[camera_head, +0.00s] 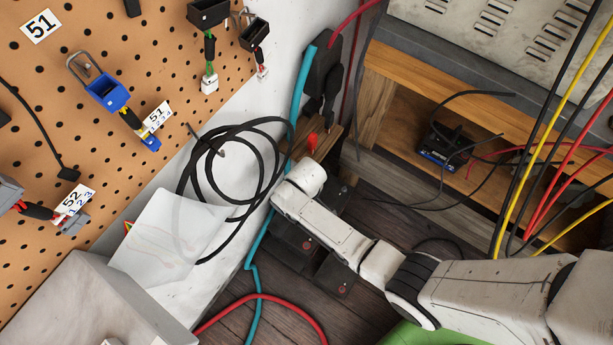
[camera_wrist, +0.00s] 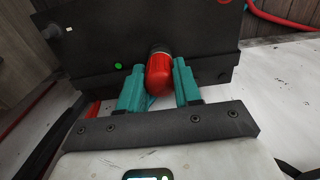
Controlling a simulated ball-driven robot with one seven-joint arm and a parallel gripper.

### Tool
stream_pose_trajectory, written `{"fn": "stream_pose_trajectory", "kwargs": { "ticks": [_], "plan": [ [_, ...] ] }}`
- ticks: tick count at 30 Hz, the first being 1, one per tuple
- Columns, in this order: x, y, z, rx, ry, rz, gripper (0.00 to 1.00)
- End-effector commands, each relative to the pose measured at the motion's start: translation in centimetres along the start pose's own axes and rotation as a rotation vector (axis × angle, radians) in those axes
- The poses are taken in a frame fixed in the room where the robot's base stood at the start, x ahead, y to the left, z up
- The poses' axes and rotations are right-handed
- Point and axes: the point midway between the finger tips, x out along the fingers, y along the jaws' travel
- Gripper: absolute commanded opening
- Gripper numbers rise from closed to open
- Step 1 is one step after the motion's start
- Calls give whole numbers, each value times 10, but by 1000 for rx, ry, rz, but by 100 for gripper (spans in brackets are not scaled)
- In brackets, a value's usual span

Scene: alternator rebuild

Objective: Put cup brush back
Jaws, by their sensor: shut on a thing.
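My gripper (camera_wrist: 159,66) has two teal fingers in the wrist view, shut on a rounded red part (camera_wrist: 159,78) with a black collar at its far end. I take this for the handle of the cup brush; no bristles show. Beyond it stands a black panel (camera_wrist: 95,45) with a small green dot; I cannot tell whether the brush touches it. In the head view my white wrist hides the fingers. A small red tip (camera_head: 312,141) shows just past the wrist, in front of a wooden piece; I cannot tell if it is the same brush.
A pegboard (camera_head: 130,50) with hanging connectors is at the left. A wooden shelf (camera_head: 390,100) and several hanging cables are at the right.

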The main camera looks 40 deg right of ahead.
Motion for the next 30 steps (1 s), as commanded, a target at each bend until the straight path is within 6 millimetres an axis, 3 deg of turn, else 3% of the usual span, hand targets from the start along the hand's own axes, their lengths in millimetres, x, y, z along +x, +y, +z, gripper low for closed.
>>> {"fn": "stream_pose_trajectory", "kwargs": {
  "ticks": [10,11,18,26,30],
  "plan": [
    [3,0,0,0,0,0,9],
    [3,0,0,0,0,0,34],
    [2,0,0,0,0,0,57],
    [1,0,0,0,0,0,59],
    [-10,0,-1,0,2,0,59]
  ]
}}
